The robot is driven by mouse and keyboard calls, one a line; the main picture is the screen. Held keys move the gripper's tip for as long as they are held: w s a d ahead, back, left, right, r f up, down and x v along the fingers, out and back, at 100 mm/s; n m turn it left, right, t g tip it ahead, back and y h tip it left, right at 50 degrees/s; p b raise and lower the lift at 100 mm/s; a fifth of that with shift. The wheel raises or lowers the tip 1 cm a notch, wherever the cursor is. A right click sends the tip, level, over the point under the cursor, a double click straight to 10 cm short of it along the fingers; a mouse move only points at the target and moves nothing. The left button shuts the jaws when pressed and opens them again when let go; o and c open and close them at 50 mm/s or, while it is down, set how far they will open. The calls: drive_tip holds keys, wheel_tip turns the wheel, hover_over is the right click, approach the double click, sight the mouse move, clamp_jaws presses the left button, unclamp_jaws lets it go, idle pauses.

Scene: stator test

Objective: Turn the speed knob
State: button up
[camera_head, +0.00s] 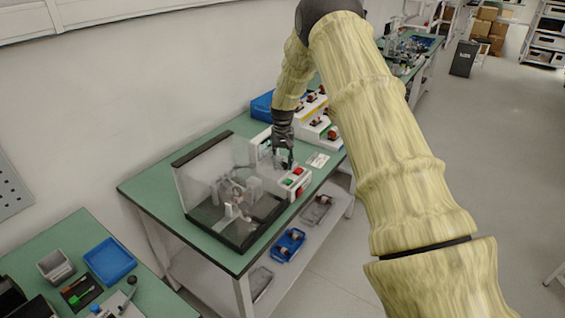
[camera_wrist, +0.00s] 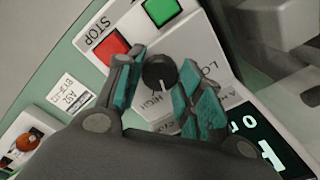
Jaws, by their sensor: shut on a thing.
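The black round speed knob (camera_wrist: 158,72) sits on the sloped face of a white control box (camera_wrist: 212,50), with LOW and HIGH lettering around it. A white pointer line on the knob points toward the HIGH side. My gripper (camera_wrist: 163,86) has its teal-padded fingers on either side of the knob and is shut on it. In the head view my gripper (camera_head: 285,158) reaches down to the control box (camera_head: 296,193), and the knob is hidden there. A red STOP button (camera_wrist: 113,47) and a green button (camera_wrist: 162,11) lie beside the knob.
A dark display (camera_wrist: 265,140) with light digits lies close to one finger. In the head view a clear-walled enclosure (camera_head: 240,242) stands left of the control box on the green bench (camera_head: 150,190). White stepped boxes (camera_head: 318,124) and a blue bin (camera_head: 261,107) stand behind.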

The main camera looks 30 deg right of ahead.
sight(283, 164)
drive_tip(key=m, duration=0.6)
idle(0.6)
drive_tip(key=o, duration=1)
drive_tip(key=shift+f, duration=0.1)
wheel_tip(283, 164, up, 12)
drive_tip(key=shift+d, duration=0.1)
idle(0.4)
